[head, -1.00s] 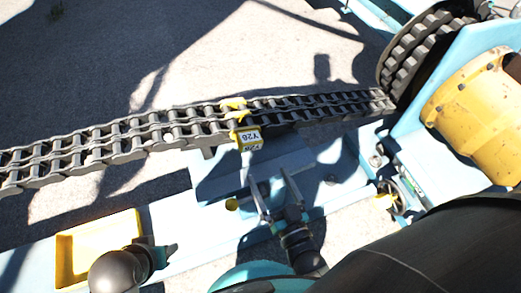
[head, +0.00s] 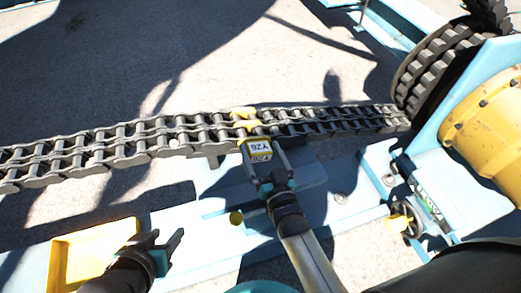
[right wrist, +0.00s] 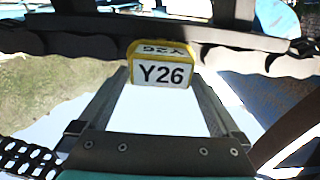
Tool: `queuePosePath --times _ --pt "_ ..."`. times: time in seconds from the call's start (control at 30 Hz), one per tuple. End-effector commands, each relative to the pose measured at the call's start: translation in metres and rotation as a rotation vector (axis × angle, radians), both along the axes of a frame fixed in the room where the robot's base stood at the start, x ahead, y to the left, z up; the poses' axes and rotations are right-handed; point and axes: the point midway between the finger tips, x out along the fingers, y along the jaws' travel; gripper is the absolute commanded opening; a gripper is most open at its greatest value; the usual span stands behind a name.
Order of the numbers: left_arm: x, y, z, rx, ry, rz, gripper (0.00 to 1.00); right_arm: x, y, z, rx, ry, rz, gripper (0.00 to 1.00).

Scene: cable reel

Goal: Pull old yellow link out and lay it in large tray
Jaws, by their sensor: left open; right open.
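The yellow link (head: 243,113) sits in the double-strand chain (head: 120,143), with a tag marked Y26 (head: 260,149) on its near side. In the right wrist view, the tag (right wrist: 163,73) stands between my right gripper's fingers. My right gripper (head: 266,162) is open, with a finger on each side of the tag and visible gaps. My left gripper (head: 166,239) is open and empty, beside a yellow tray (head: 57,265) at the lower left. I cannot tell whether this is the large tray. The link's inner part is hidden by chain plates.
The chain runs from the left edge to dark sprockets (head: 432,62) at the right. A yellow drum (head: 485,120) and a handwheel (head: 405,222) are at the right. A light blue frame (head: 200,262) lies in front; concrete behind is clear.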

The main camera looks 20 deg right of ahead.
Motion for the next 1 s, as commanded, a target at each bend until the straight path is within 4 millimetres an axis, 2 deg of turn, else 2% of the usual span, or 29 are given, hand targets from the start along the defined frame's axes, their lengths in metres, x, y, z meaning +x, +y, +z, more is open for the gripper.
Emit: queuePosePath --times 0.2,0.57,1.0 --pt "0.0058 -0.0075 -0.0015 -0.024 -0.054 -0.01 0.5 0.0087 0.0003 -0.0005 0.0 0.001 -0.001 1.0" --pt "0.007 -0.009 -0.0008 -0.03 -0.065 -0.012 0.5 0.01 0.0004 0.0 0.001 0.001 0.0 1.0" --pt "0.007 -0.0087 -0.0011 -0.029 -0.063 -0.011 0.5 0.0098 0.0005 -0.0001 0.001 0.001 0.0 0.51"
